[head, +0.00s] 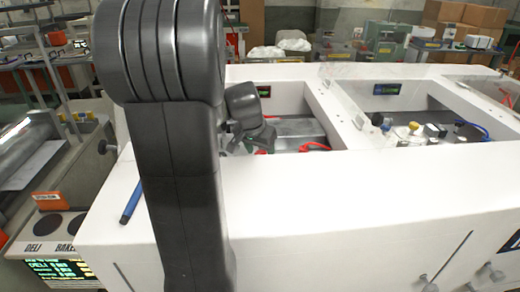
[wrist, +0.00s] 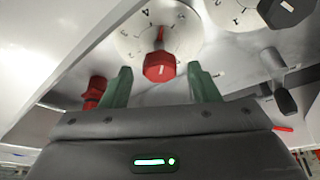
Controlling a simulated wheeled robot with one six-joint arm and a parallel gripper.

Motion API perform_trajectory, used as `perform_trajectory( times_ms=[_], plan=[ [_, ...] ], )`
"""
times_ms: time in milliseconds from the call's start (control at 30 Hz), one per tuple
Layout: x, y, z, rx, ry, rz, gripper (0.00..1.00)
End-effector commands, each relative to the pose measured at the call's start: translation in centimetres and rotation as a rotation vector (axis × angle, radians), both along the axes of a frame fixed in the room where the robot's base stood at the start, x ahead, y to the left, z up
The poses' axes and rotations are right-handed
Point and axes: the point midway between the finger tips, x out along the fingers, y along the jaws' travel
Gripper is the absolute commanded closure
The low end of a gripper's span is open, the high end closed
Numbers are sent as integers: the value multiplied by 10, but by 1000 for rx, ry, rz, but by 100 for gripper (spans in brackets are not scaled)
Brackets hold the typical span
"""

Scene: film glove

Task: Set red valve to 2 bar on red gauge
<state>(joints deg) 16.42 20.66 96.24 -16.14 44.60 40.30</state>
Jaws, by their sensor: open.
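In the wrist view, the red valve (wrist: 159,67) is a red knob with a white mark on its face. It sits between the two green fingers of my gripper (wrist: 160,72), with visible gaps on both sides. My gripper is open. The red gauge (wrist: 137,36), a white round dial with a thin red needle, is directly above the valve in the picture. The needle points up and slightly right; the figures are partly legible, and I cannot read the pressure surely. In the head view, my arm blocks much of the work area and the fingers are hard to make out.
Another red knob (wrist: 95,90) is left of my fingers, and a black knob (wrist: 285,101) is right. White walls (head: 350,195) frame the recess.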

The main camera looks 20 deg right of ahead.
Motion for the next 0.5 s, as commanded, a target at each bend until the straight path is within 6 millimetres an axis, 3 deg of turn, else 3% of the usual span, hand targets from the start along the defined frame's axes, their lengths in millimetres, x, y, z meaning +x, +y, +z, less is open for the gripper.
perform_trajectory(
  times_ms=[300, 500],
  plan=[
    [1, -1, -3, 1, 1, 0, 44],
    [1, -1, -3, 1, 1, 0, 82]
  ],
)
